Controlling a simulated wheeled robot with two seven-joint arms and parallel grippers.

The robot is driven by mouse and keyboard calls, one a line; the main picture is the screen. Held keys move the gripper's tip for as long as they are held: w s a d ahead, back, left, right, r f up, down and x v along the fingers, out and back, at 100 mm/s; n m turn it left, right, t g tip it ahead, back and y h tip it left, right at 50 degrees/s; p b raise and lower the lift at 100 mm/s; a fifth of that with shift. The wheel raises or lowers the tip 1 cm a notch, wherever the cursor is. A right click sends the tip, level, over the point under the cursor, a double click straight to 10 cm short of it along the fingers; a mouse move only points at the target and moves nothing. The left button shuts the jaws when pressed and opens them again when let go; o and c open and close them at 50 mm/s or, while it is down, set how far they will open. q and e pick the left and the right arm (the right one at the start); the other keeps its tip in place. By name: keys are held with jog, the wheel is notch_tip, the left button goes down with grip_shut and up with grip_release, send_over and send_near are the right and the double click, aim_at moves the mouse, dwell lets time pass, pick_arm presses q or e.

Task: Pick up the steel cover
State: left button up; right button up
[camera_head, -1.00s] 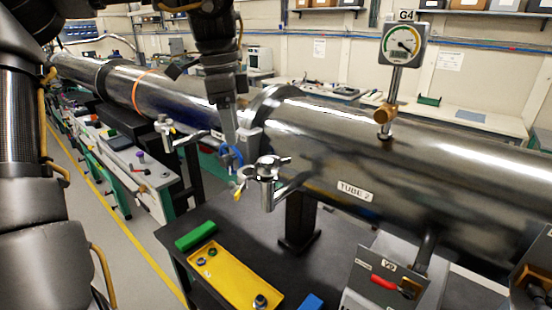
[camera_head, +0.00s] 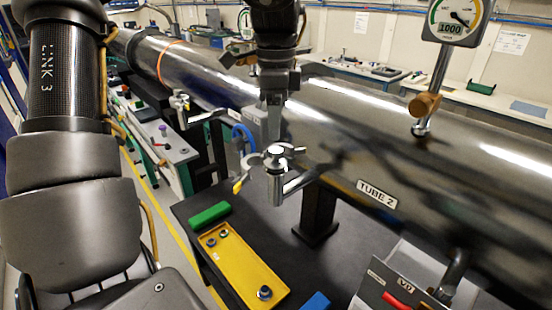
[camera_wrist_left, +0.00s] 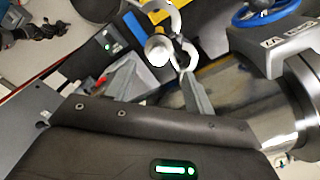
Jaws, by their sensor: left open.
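A shiny steel fitting (camera_head: 277,165) with a lobed top stands on a short arm beside the large steel tube (camera_head: 400,150). I cannot tell for sure whether its top is a separate steel cover. My left gripper (camera_head: 268,138) hangs from above, just behind or over the fitting, pointing down. In the left wrist view the two fingers (camera_wrist_left: 160,88) are apart with nothing held between them. A round bright steel end (camera_wrist_left: 158,48) and curved steel prongs (camera_wrist_left: 180,50) show just beyond the fingertips. My right gripper is not in view.
A yellow tray (camera_head: 245,272) with several small fasteners and a green block (camera_head: 209,215) lie on the dark bench below. A gauge (camera_head: 455,20) stands on the tube at right. A blue handwheel (camera_wrist_left: 265,12) is close by in the wrist view.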

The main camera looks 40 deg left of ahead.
aim_at(276, 150)
pick_arm(q)
jog(key=shift+w+f, duration=0.15)
jog(key=shift+f, duration=0.25)
jog(key=shift+f+p, duration=0.35)
jog(key=shift+p, duration=0.15)
jog(key=f+p, duration=0.1)
jog(key=f, duration=0.2)
jog(key=shift+s+f+p, duration=0.2)
jog(key=shift+f+p, duration=0.1)
jog(key=shift+p, duration=0.1)
jog(key=shift+w+f, duration=0.1)
jog(key=shift+f, duration=0.35)
jog(key=shift+d+r, duration=0.1)
jog(key=shift+c, duration=0.2)
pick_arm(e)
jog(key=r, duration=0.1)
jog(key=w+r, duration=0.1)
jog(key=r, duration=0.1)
